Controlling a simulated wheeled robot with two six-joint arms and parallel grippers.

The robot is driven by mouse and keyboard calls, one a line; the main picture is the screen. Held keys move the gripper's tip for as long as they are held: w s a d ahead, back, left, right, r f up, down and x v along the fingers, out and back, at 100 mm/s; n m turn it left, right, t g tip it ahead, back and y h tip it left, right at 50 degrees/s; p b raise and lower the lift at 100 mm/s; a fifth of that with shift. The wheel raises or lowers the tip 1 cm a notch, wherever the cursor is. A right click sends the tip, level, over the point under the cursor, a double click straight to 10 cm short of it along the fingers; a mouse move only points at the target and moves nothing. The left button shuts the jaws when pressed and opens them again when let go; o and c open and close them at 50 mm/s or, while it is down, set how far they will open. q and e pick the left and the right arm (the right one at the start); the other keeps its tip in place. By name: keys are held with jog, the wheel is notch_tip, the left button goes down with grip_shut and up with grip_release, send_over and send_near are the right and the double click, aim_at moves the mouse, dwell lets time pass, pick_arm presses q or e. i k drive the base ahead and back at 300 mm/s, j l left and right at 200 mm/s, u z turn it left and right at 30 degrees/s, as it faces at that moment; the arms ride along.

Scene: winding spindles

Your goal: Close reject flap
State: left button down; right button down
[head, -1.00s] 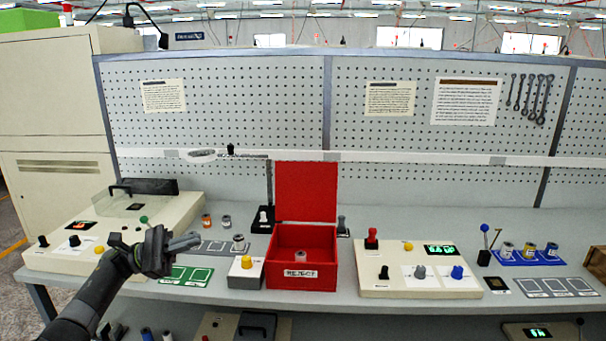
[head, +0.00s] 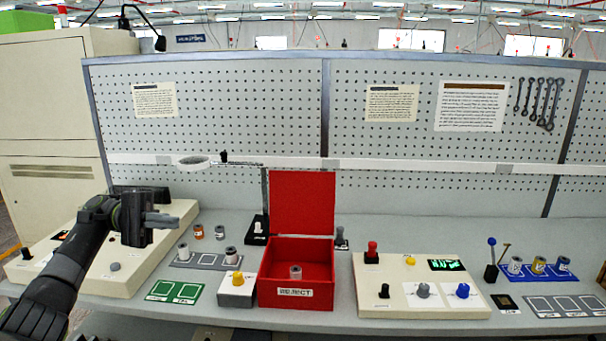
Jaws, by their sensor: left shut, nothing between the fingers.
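The red reject box (head: 297,301) stands on the bench near the middle, with a label on its front. Its flap (head: 302,203) stands upright at the back, so the box is open. A small spindle (head: 296,272) is inside the box. My left gripper (head: 168,220) is shut and empty, in the air left of the box and above the left console, well apart from the flap. My right gripper is not in view.
A small box with a yellow knob (head: 238,287) touches or nearly touches the reject box's left side. A control console (head: 418,290) stands to its right. A magnifier arm (head: 195,162) reaches out left behind the flap. Spindles stand on a grey mat (head: 205,261).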

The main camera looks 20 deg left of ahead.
aim_at(301, 202)
jog(key=i, duration=1.8)
